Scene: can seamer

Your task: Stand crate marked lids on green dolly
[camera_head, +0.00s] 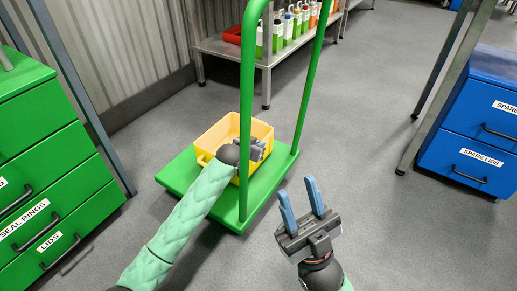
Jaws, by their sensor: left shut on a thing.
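The green dolly (179,178) stands on the floor in the middle, with its tall green push handle rising from its deck. A yellow crate (212,140) is over the dolly's deck, on it or just above it; I cannot tell which. No lids marking on the crate shows from here. My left gripper (259,146) is shut at the crate, holding its wall, and my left forearm hides part of the crate and deck. My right gripper (300,203) is open and empty, with its blue fingers apart, in front of the dolly.
Green drawers (57,190) labelled "LIDS" and "SEAL RINGS" stand at left. A metal shelf (285,52) with several bottles and a red bin is behind. The grey floor right of the dolly is clear.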

